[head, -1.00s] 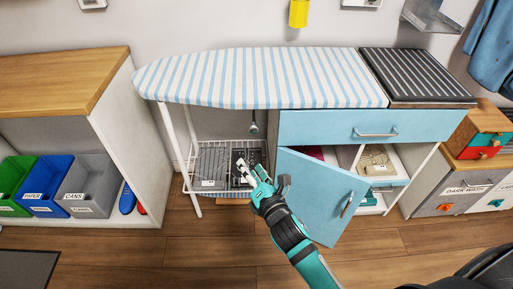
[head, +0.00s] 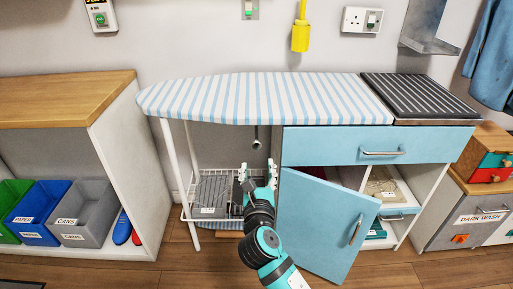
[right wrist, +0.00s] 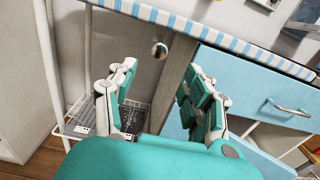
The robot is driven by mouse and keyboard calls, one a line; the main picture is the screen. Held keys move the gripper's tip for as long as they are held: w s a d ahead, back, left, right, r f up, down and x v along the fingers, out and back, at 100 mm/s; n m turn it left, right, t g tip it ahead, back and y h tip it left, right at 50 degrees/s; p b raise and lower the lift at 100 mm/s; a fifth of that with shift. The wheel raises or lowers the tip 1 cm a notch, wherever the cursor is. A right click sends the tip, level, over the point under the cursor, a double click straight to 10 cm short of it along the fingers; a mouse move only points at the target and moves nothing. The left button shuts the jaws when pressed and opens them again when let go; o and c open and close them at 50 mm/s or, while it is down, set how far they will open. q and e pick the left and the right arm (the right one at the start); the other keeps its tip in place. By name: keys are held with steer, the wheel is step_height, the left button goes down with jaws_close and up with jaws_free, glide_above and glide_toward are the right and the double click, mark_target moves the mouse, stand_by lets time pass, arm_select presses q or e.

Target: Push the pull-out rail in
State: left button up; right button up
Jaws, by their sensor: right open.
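The pull-out rail (head: 256,137) is a small dark rod with a rounded end, under the striped ironing board beside the blue cabinet. In the right wrist view its round end (right wrist: 160,48) faces me, left of the cabinet's side panel. How far it stands out is hard to tell. My right gripper (head: 257,168) is below it in the head view, fingers pointing up and away. In the right wrist view the gripper (right wrist: 160,78) is open and empty, with the rail's end beyond and above the gap between its fingers. My left gripper is not in view.
The ironing board (head: 255,98) overhangs the rail. A wire shelf (head: 208,217) with dark items lies below. The blue cabinet door (head: 325,222) stands open to the right. A white board leg (head: 177,165) stands to the left.

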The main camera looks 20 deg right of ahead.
mark_target(257, 146)
steer(key=b+x, duration=0.1)
steer(key=x, duration=0.5)
steer(key=shift+f, duration=0.1)
steer(key=b+x, duration=0.1)
steer(key=x, duration=0.3)
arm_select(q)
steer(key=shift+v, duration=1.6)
arm_select(e)
steer(key=shift+w+d, duration=0.15)
steer(key=shift+w, duration=0.5)
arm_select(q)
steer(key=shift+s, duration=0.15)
arm_select(e)
jaws_close()
